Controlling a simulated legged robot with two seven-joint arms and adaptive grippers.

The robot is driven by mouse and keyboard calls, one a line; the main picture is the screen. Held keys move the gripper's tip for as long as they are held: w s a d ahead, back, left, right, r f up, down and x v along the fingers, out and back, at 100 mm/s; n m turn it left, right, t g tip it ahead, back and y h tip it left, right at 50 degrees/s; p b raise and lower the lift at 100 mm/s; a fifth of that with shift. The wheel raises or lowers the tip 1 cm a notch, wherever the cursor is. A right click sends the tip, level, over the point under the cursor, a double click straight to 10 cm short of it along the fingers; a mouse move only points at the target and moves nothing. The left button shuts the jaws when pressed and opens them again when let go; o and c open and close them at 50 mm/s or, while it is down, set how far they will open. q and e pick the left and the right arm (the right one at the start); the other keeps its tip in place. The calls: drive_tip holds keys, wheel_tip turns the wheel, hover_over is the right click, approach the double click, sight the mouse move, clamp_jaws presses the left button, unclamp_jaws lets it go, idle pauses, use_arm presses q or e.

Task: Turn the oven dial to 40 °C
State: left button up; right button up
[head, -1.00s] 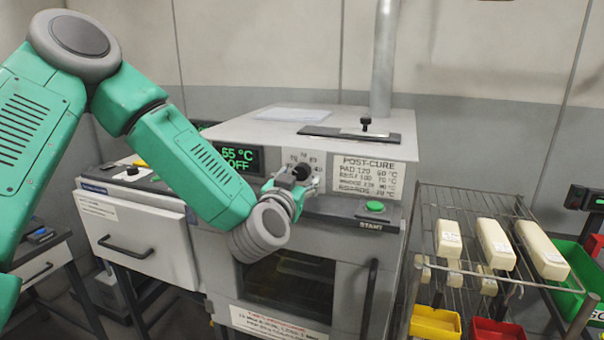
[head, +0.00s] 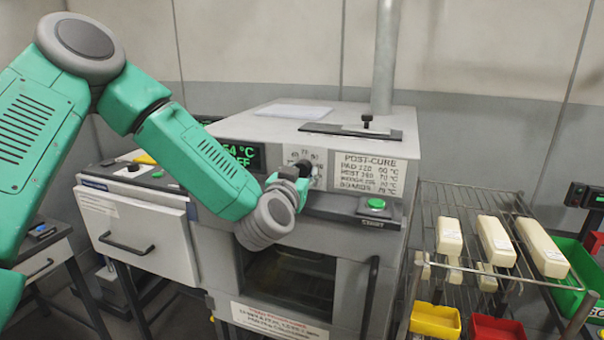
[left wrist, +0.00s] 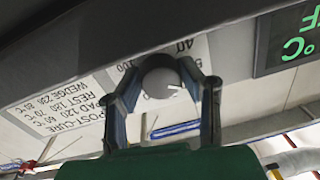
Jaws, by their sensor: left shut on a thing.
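The oven dial (head: 304,167) is a dark round knob on the oven's (head: 262,132) front panel, with a numbered scale around it. My left gripper (head: 291,178) is at the dial and partly covers it in the head view. In the left wrist view the dial (left wrist: 160,82) sits between the two fingers of my left gripper (left wrist: 167,98), which are shut on it. A short white mark shows on its face, and a 40 is legible on the scale above it. The green display (head: 247,156) is partly hidden by my arm; its number is hard to read. My right gripper is not in view.
A green START button (head: 376,204) and a POST-CURE chart (head: 370,174) are right of the dial. The oven door handle (head: 370,300) is below. A wire rack (head: 425,215) with several cream blocks stands at right. A drawer unit (head: 135,225) is at left.

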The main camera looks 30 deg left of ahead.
use_arm(q)
drive_tip(key=n+b, duration=0.2)
drive_tip(key=n, duration=0.4)
drive_tip(key=shift+b, duration=0.35)
drive_tip(key=n+b, duration=0.3)
drive_tip(key=n, duration=0.3)
drive_tip(key=shift+h, duration=0.3)
drive_tip(key=o, duration=1)
drive_tip(key=shift+o, duration=0.7)
drive_tip(key=shift+a, duration=0.15)
drive_tip(key=shift+s, duration=0.1)
